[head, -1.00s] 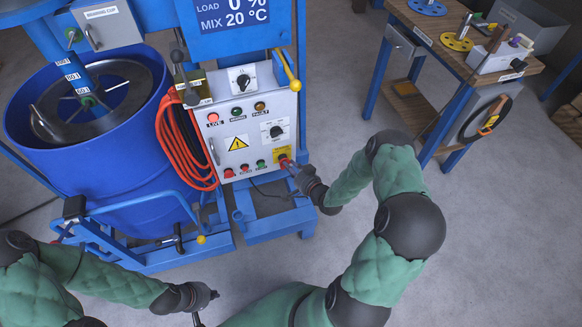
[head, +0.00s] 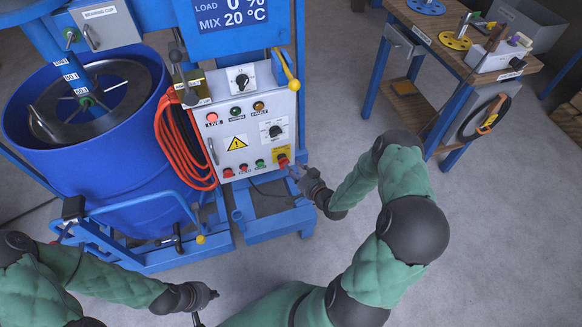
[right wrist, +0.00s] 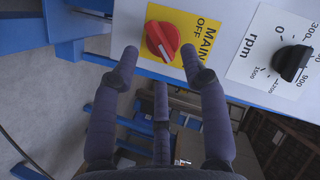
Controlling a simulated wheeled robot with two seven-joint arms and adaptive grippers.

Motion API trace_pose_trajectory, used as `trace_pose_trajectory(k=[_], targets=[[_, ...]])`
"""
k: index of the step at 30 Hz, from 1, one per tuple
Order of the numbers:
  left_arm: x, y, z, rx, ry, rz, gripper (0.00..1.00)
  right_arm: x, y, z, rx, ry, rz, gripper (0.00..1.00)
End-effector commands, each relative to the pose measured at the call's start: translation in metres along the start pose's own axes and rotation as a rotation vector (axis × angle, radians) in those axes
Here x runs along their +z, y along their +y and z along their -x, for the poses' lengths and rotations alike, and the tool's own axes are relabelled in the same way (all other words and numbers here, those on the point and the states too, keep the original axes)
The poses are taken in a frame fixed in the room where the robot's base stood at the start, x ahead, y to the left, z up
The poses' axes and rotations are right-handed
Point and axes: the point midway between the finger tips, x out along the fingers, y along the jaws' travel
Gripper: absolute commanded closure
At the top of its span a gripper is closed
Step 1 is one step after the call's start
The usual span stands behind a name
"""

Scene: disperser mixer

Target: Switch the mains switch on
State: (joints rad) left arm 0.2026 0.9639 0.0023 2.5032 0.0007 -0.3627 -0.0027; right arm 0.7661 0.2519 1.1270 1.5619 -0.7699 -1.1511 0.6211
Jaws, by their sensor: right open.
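The mains switch is a red rotary knob (right wrist: 162,40) on a yellow plate marked MAIN and OFF. In the head view the mains switch (head: 283,161) sits at the lower right corner of the grey control panel (head: 225,142). My right gripper (head: 296,172) is just right of the switch and apart from it. In the right wrist view my right gripper (right wrist: 161,62) is open and empty, its fingertips to either side of the knob and slightly below it. My left gripper (head: 204,295) hangs low at the bottom, away from the panel; its fingers are too small to read.
A black rpm dial (right wrist: 291,62) is beside the switch plate. Red and green buttons line the panel's lower edge, and an orange cable (head: 183,147) hangs at its left. A blue drum (head: 95,160) stands left. A workbench (head: 455,50) stands right, with clear floor between.

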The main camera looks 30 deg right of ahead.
Motion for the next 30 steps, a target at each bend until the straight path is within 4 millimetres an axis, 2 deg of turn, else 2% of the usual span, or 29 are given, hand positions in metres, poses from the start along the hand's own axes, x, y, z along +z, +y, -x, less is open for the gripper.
trace_pose_trajectory(k=[6,13,19,30], targets=[[0.0,0.0,0.0,0.0,0.0,0.0,1.0,-0.002,0.002,0.045,0.004,0.003,-0.002,0.55],[0.0,0.0,0.0,0.0,0.0,0.0,1.0,-0.001,0.001,0.081,0.003,0.002,-0.001,0.55],[0.0,0.0,0.0,0.0,0.0,0.0,1.0,0.0,0.0,0.092,0.001,0.001,-0.001,0.55],[0.0,0.0,0.0,0.0,0.0,0.0,1.0,0.0,0.0,0.093,0.0,0.001,-0.001,0.55]])
